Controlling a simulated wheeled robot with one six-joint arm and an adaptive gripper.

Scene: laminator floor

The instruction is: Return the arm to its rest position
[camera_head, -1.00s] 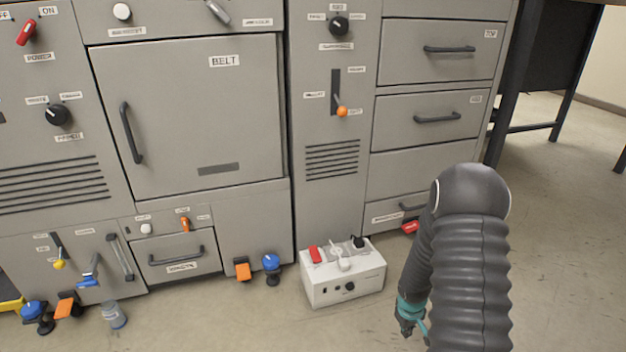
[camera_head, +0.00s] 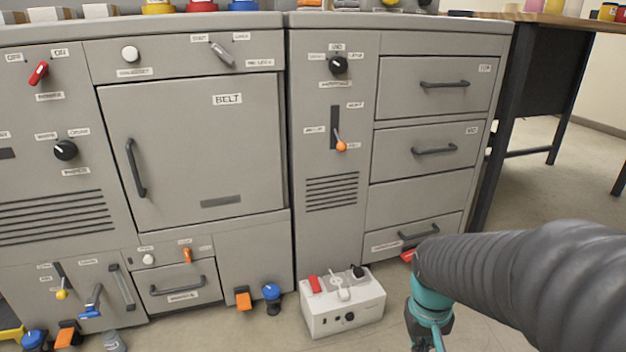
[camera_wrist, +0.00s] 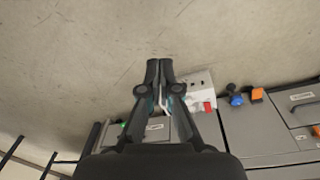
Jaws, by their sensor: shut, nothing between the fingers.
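My arm reaches in from the right edge of the head view, with its dark ribbed sleeve and teal wrist section in front of the floor. My gripper (camera_wrist: 159,66) shows in the wrist view with its two dark fingers together and nothing between them. In the head view its lower end is cut off at the bottom edge, right of the white box (camera_head: 342,306). The white box stands on the floor before the grey cabinet (camera_head: 250,230) and shows partly behind the right finger in the wrist view (camera_wrist: 200,86).
The cabinet has a BELT door (camera_head: 195,150), drawers (camera_head: 432,85), switches and knobs. Blue (camera_head: 271,292) and orange (camera_head: 243,299) pedals sit along its foot. A red thing (camera_head: 408,256) lies by the lowest drawer. A dark-legged table (camera_head: 545,80) stands at right.

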